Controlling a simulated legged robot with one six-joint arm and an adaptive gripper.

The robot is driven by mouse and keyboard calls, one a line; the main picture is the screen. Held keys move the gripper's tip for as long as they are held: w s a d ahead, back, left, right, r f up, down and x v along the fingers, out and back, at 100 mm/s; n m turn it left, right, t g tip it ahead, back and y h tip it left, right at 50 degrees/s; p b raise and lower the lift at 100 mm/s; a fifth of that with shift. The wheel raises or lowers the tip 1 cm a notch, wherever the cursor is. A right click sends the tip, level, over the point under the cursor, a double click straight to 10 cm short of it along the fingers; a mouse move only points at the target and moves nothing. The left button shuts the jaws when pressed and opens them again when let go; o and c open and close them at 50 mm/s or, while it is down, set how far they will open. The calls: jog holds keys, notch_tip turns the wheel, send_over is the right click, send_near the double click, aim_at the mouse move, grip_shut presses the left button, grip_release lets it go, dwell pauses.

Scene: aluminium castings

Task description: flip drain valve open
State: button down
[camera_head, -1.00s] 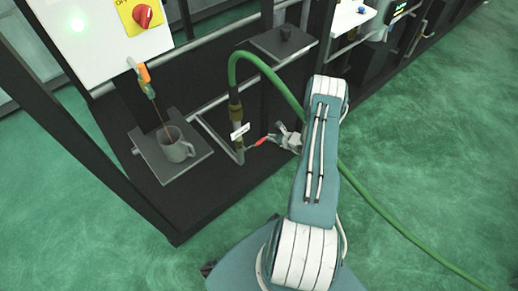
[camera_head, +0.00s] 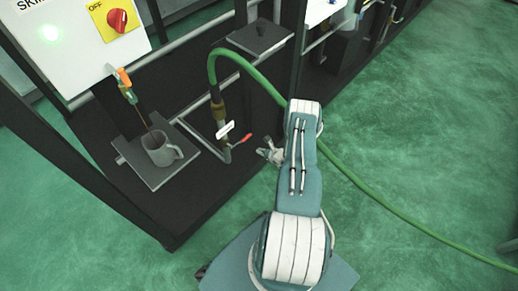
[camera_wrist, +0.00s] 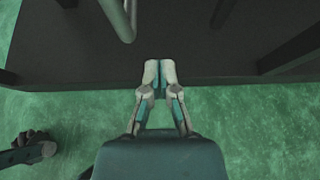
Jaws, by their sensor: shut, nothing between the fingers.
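A small lever with a red grip (camera_head: 242,139) sticks out to the right from the pipework at the lower end of the green hose, beside a white tag (camera_head: 225,130). The tag's text is unreadable, so I cannot confirm this is the drain valve. My gripper (camera_head: 265,154) is just right of and below the red grip, apart from it in the head view. In the wrist view my gripper (camera_wrist: 160,66) has its fingertips together, empty, over the dark rack base. The red lever is not in the wrist view.
The green hose (camera_head: 350,178) runs behind my arm to the floor. A grey pipe (camera_wrist: 121,18) shows in the wrist view.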

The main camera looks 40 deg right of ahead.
jog(key=w, duration=0.7)
jog(key=shift+w+a, duration=0.15)
jog(key=shift+a, duration=0.1)
dwell(0.3)
jog(key=shift+d+r, duration=0.1)
jog(key=shift+d, duration=0.05)
